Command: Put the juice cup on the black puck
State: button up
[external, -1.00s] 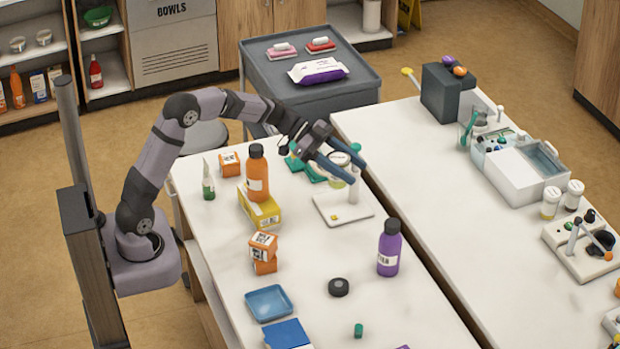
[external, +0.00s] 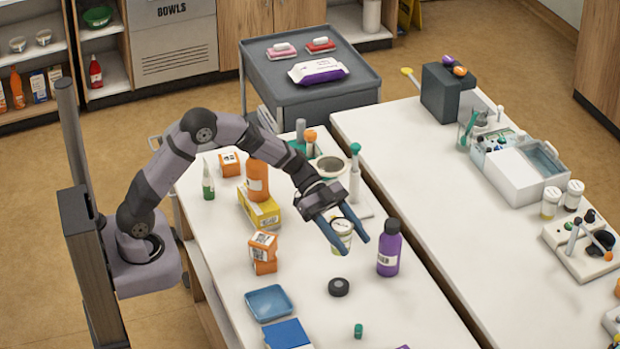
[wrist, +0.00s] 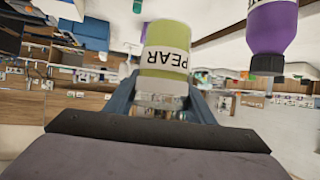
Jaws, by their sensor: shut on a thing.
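The juice cup (external: 342,229) is a small cup with a pale label, held between the blue fingers of my gripper (external: 355,246). In the wrist view the cup (wrist: 166,62) is yellow-green with a white band reading PEAR, and the fingers sit on both sides of it. My gripper is shut on it. The black puck (external: 339,287) lies flat on the white table, nearer the camera than the cup and apart from it. Nothing is seen on top of the puck.
A purple bottle (external: 389,248) stands close to the right of my gripper. A small green item (external: 358,330) lies beyond the puck toward the camera. Bare table surrounds the puck.

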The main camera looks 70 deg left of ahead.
jog(key=shift+f+p, duration=0.8)
jog(key=shift+f, duration=5.5)
jog(key=shift+f, duration=0.15)
jog(key=o, duration=1.2)
jog(key=b+v, duration=0.2)
jog(key=v, duration=1)
jog(key=shift+w, duration=0.15)
